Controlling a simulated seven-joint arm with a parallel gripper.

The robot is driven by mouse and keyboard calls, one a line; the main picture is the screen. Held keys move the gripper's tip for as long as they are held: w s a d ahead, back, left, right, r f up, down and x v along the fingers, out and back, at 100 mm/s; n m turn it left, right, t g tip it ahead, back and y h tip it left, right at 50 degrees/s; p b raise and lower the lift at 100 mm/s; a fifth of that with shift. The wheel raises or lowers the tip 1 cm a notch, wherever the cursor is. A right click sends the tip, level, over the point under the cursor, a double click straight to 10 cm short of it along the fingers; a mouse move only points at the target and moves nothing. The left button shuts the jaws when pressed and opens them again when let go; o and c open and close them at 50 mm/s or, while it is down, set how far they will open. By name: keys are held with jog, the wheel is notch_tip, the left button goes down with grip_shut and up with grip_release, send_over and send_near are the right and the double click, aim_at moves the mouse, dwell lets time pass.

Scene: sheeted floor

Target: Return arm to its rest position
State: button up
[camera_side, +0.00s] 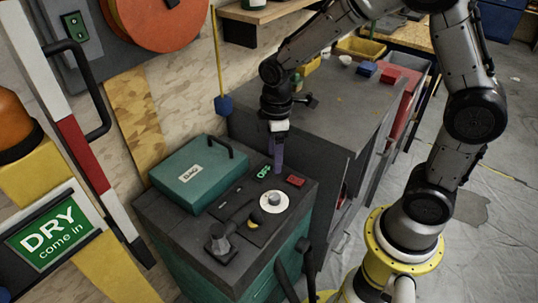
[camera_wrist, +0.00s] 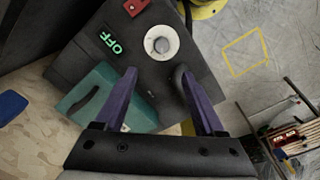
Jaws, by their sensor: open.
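My gripper (camera_side: 278,150) points down above the far edge of a dark control box, near its green "OFF" display (camera_side: 264,171). In the wrist view my gripper (camera_wrist: 162,82) has its two purple fingers spread apart with nothing between them. A white dial (camera_side: 274,201) and a red switch (camera_side: 295,181) sit on the box top. The dial also shows in the wrist view (camera_wrist: 161,43), beyond the fingertips. Whether a finger touches the box cannot be told.
A teal lidded case (camera_side: 198,172) with a black handle sits at the box's left. A black lever (camera_side: 228,238) stands in front of the dial. A grey workbench (camera_side: 318,100) with bins lies behind. A "DRY come in" sign (camera_side: 48,232) is at left. Floor at right is mostly open.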

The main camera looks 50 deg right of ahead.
notch_tip(320, 180, up, 10)
jog(key=s+t, duration=0.2)
jog(key=t, duration=0.1)
jog(key=s+d+r+m+t, duration=0.1)
jog(key=s+r+m, duration=0.1)
jog(key=s+m, duration=0.2)
jog(key=s+r+m+t, duration=0.1)
jog(key=s+m, duration=0.4)
jog(key=s, duration=0.6)
jog(key=shift+s+d+r+m, duration=0.2)
jog(key=shift+d+r+m, duration=0.15)
jog(key=shift+r, duration=0.3)
jog(key=shift+c, duration=0.3)
